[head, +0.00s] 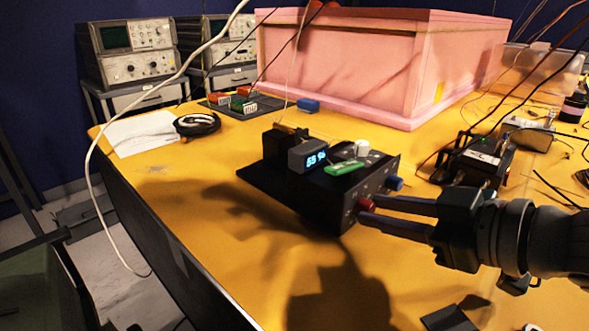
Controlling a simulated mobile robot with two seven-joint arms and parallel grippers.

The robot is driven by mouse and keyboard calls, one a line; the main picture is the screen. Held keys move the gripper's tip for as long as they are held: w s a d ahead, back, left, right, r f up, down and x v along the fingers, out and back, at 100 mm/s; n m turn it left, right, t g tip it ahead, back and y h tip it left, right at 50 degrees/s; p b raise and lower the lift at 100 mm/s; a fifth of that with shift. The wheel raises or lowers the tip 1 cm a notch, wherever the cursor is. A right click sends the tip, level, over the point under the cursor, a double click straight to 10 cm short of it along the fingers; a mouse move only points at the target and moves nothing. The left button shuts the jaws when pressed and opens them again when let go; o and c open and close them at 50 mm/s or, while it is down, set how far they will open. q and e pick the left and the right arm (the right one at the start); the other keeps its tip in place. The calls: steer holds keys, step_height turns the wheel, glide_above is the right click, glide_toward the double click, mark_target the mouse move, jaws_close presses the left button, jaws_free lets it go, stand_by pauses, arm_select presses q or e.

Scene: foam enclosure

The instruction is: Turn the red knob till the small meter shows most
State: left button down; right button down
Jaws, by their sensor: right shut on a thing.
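The red knob (366,205) sits low on the side face of a black box (322,200) on the yellow table. The small meter (308,156) on top of the box has a lit blue display; it seems to read about 68 or 69 and more, too small to tell surely. My right gripper (370,211) reaches in from the right, its fingers shut on the red knob and partly hiding it. A blue knob (394,183) is on the same face, just beyond the fingers. My left gripper is not in view.
A large pink foam enclosure (390,70) stands behind the box. A black device with wires (476,160) is on the right. A coiled black cable (197,123) and white paper (142,134) lie at left. The yellow table (215,210) is clear in front-left. A white cable hangs at left.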

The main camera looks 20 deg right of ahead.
steer(key=shift+a+n+t+h, duration=0.15)
steer(key=shift+n+t+h, duration=0.2)
steer(key=shift+n, duration=0.45)
steer(key=shift+f+n+t+h, duration=0.1)
steer(key=shift+n+t+h, duration=0.15)
steer(key=shift+n+h, duration=0.4)
steer(key=c, duration=0.6)
jaws_free()
steer(key=shift+c, duration=0.2)
steer(key=shift+s, duration=0.1)
steer(key=p+v, duration=0.1)
steer(key=v, duration=0.9)
steer(key=shift+f, duration=0.1)
